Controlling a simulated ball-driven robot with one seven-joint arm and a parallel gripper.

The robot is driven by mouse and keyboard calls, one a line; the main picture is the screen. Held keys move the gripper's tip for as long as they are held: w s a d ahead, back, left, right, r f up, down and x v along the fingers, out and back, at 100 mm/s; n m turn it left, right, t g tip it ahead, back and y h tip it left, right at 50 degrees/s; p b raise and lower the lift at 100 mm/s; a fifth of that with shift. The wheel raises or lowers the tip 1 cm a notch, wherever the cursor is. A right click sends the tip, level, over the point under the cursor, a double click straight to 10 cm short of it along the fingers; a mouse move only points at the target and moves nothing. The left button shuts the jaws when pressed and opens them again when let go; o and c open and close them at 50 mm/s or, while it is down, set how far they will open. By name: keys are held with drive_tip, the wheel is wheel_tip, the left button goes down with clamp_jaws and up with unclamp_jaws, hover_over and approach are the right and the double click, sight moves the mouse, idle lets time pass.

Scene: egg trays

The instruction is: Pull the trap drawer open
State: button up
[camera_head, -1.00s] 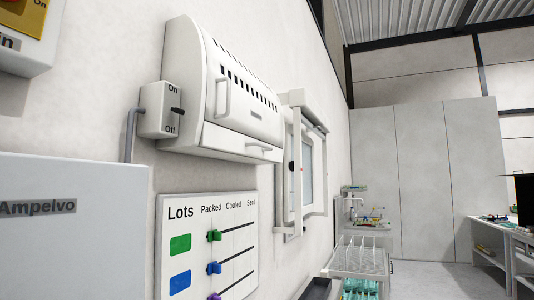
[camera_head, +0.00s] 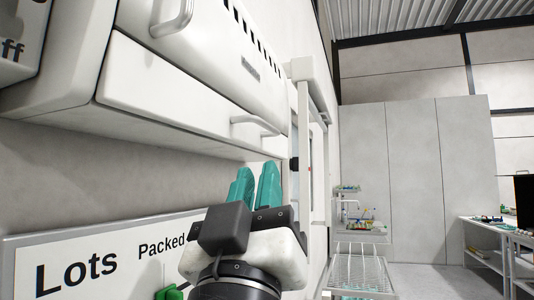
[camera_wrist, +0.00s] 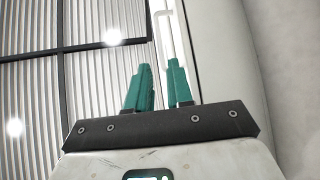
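The trap drawer (camera_head: 165,90) is a long white drawer at the bottom of the white wall unit, in the head view. It looks shut. Its curved white handle (camera_head: 256,124) is near its right end. My gripper (camera_head: 255,180) has teal fingers pointing up, below and close to the handle, with no contact visible. In the wrist view the two fingertips (camera_wrist: 158,68) stand apart with nothing between them. I cannot tell for sure whether the pale bar beyond them is the handle.
The unit's upper cover has its own handle (camera_head: 172,18). A Lots board (camera_head: 75,265) is on the wall below, beside my gripper. A window frame (camera_head: 305,150) juts from the wall further on. A wire rack (camera_head: 358,270) stands beyond; floor to its right is clear.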

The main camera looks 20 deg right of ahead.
sight(268, 129)
drive_tip(key=p+x, duration=0.4)
drive_tip(key=x, duration=0.6)
drive_tip(key=shift+w+d+r, duration=0.2)
drive_tip(key=shift+r, duration=0.05)
drive_tip(key=shift+c, duration=0.5)
clamp_jaws()
